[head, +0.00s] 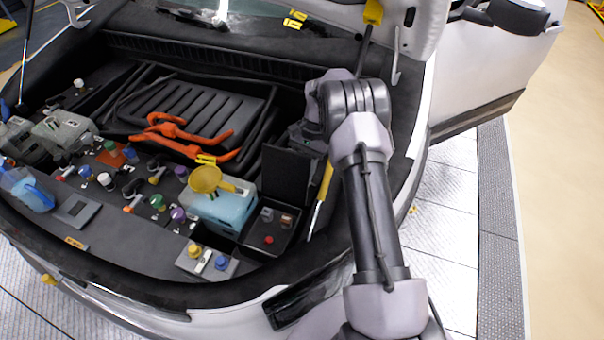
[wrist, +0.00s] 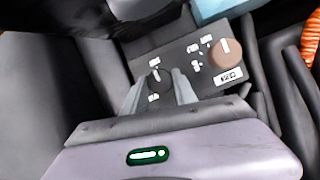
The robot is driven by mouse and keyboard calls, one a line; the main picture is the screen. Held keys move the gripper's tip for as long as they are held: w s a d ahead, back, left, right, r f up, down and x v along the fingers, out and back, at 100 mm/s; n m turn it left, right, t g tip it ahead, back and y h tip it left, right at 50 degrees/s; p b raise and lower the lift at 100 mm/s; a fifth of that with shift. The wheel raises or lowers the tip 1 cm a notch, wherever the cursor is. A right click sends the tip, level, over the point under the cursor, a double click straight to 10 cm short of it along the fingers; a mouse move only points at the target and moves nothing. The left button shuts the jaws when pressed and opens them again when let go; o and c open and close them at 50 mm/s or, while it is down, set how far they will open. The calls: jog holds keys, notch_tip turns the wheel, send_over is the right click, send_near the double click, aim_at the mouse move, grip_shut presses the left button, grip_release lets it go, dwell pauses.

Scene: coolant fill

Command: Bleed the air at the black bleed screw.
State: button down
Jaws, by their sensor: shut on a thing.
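In the wrist view, the black bleed screw (wrist: 159,82) is a round black knob with a white mark, set on a grey plate (wrist: 190,68) with white labels. My gripper (wrist: 161,90) has one finger on each side of this knob and is shut on it. The fingers cover parts of its sides. In the head view my arm comes in from the right and reaches down into the front bay. The fingertips and the black screw are hidden there.
A brown knob (wrist: 226,53) sits on the same plate, right of my fingers. An orange ribbed hose (wrist: 311,40) runs at the right edge. In the head view, a yellow funnel (head: 205,179) stands on the light-blue tank (head: 222,207), and an upright black lid (head: 287,175) is beside my arm.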

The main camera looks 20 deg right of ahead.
jog(key=shift+m, duration=0.5)
jog(key=c, duration=1)
grip_release()
jog(key=shift+r, duration=0.1)
jog(key=p+v, duration=0.4)
jog(key=v, duration=0.8)
jog(key=shift+d, duration=0.2)
jog(key=shift+s, duration=0.15)
